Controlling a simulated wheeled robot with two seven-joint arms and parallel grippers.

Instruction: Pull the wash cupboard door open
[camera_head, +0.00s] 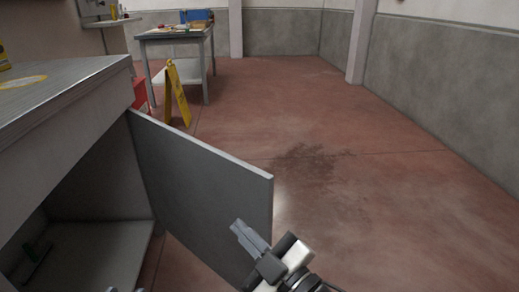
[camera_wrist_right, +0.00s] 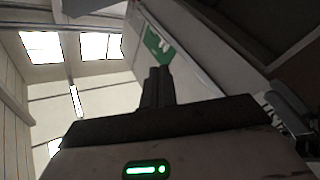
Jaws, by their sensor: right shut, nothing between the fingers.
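The grey wash cupboard door (camera_head: 205,185) stands swung out from the far side of the cupboard opening, at a wide angle. The face towards me shows, and its free edge is at the right. The cupboard (camera_head: 75,175) under the metal worktop is open at the left, its inside partly in shadow. My right gripper (camera_head: 240,228) is shut and empty, in front of the door face near the free edge; I cannot tell if it touches. Its closed fingers also show in the right wrist view (camera_wrist_right: 158,85).
A green item (camera_head: 37,255) lies on the cupboard floor. Beyond the door stand a yellow floor sign (camera_head: 178,93), a red box (camera_head: 140,92) and a workbench (camera_head: 172,34). The red floor (camera_head: 400,190) to the right is clear, with a dark stain (camera_head: 308,158).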

